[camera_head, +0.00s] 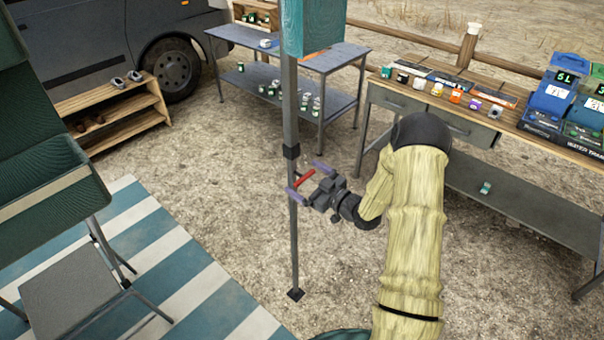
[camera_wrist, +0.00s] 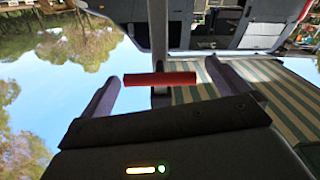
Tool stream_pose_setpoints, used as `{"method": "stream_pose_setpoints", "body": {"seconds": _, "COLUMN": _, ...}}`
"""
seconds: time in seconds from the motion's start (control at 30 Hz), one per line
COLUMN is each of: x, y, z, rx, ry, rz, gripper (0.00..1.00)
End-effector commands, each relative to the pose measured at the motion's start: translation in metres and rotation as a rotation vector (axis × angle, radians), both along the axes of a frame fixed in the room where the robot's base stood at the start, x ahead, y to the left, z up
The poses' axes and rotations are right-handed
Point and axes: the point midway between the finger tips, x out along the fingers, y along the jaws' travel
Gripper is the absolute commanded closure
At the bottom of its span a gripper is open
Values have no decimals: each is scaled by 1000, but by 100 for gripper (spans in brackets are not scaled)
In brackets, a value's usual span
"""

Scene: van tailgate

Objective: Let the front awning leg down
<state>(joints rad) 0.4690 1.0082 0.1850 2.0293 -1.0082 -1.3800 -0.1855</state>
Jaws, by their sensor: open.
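The awning leg (camera_head: 292,110) is a grey upright pole with a dark collar (camera_head: 291,152) partway up and a small dark foot plate (camera_head: 295,294) at its lower end. I cannot tell whether the foot touches the ground. A red handle (camera_head: 304,179) juts from the pole below the collar. My gripper (camera_head: 308,180) is beside the pole, open around the red handle. In the wrist view, the red handle (camera_wrist: 160,78) lies crosswise between the two fingers, with a small gap at each end. The pole (camera_wrist: 159,35) rises behind it.
A teal awning part (camera_head: 310,25) hangs at the pole's top. A striped mat (camera_head: 200,285) and a grey chair (camera_head: 75,285) are at left. A workbench (camera_head: 540,135) with bottles and boxes stands at right. A metal table (camera_head: 340,58) and a wooden shoe rack (camera_head: 120,105) stand behind.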

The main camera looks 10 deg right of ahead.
Motion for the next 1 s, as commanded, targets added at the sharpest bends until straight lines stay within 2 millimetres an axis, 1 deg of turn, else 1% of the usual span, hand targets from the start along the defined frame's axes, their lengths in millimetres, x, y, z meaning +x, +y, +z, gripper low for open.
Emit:
{"method": "stream_pose_setpoints", "body": {"seconds": 0.03, "x": 6, "y": 5, "z": 1, "rx": -1, "ry": 0, "rz": 2, "gripper": 0}}
{"method": "stream_pose_setpoints", "body": {"seconds": 0.1, "x": 12, "y": 8, "z": 1, "rx": -1, "ry": -1, "rz": 0, "gripper": 0}}
{"method": "stream_pose_setpoints", "body": {"seconds": 0.2, "x": 16, "y": 11, "z": 0, "rx": -1, "ry": -1, "rz": 0, "gripper": 0}}
{"method": "stream_pose_setpoints", "body": {"seconds": 0.47, "x": 17, "y": 12, "z": 0, "rx": -1, "ry": 0, "rz": 0, "gripper": 0}}
{"method": "stream_pose_setpoints", "body": {"seconds": 0.57, "x": 17, "y": 12, "z": 0, "rx": -1, "ry": 0, "rz": -1, "gripper": 18}}
{"method": "stream_pose_setpoints", "body": {"seconds": 0.6, "x": 17, "y": 12, "z": 0, "rx": -1, "ry": 0, "rz": -1, "gripper": 26}}
{"method": "stream_pose_setpoints", "body": {"seconds": 0.67, "x": 17, "y": 12, "z": 0, "rx": -1, "ry": 0, "rz": -1, "gripper": 37}}
{"method": "stream_pose_setpoints", "body": {"seconds": 0.7, "x": 17, "y": 12, "z": 0, "rx": -1, "ry": 0, "rz": -1, "gripper": 45}}
{"method": "stream_pose_setpoints", "body": {"seconds": 0.77, "x": 17, "y": 12, "z": 0, "rx": -1, "ry": 0, "rz": -1, "gripper": 56}}
{"method": "stream_pose_setpoints", "body": {"seconds": 0.87, "x": 16, "y": 12, "z": -1, "rx": -1, "ry": 0, "rz": -1, "gripper": 56}}
{"method": "stream_pose_setpoints", "body": {"seconds": 1.0, "x": 16, "y": 11, "z": -11, "rx": 0, "ry": 1, "rz": -1, "gripper": 56}}
